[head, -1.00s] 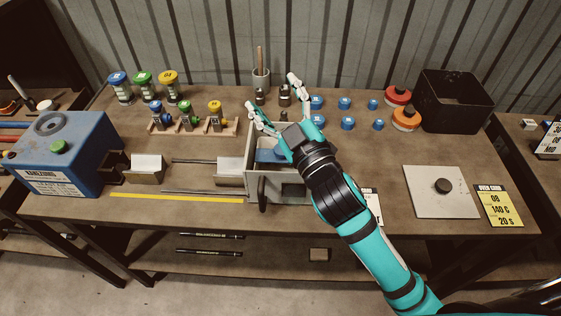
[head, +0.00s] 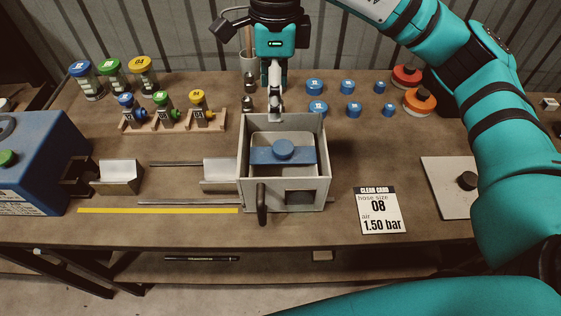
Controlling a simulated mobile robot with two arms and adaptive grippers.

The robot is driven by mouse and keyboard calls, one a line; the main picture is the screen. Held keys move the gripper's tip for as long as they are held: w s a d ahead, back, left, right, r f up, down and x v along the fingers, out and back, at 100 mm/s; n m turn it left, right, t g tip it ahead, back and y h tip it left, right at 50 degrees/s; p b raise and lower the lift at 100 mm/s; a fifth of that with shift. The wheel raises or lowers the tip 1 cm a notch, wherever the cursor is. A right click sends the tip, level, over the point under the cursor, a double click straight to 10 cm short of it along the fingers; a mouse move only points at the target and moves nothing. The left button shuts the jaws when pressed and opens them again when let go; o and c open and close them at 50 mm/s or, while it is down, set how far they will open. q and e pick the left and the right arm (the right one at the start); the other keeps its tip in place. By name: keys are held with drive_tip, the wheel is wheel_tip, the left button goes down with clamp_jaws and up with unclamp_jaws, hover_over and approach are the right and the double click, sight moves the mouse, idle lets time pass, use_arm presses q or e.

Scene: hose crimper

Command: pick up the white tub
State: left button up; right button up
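My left gripper is not in view.
Dark fittings (head: 247,104) stand just left of my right gripper. Blue caps (head: 316,87) lie to its right. My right arm covers the back right.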

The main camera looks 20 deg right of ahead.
sight(283, 146)
drive_tip(key=f, duration=0.4)
drive_tip(key=f+p, duration=0.1)
drive_tip(key=f, duration=0.2)
drive_tip(key=f+p, duration=0.1)
drive_tip(key=f, duration=0.3)
drive_tip(key=shift+s+d+f, duration=0.1)
drive_tip(key=shift+d+f, duration=0.2)
drive_tip(key=shift+d, duration=0.05)
drive_tip(key=f+p, duration=0.1)
drive_tip(key=f, duration=0.1)
drive_tip(key=f+p, duration=0.1)
drive_tip(key=f, duration=0.1)
drive_tip(key=shift+s+d, duration=0.2)
drive_tip(key=shift+d, duration=0.2)
drive_tip(key=shift+f, duration=0.7)
clamp_jaws()
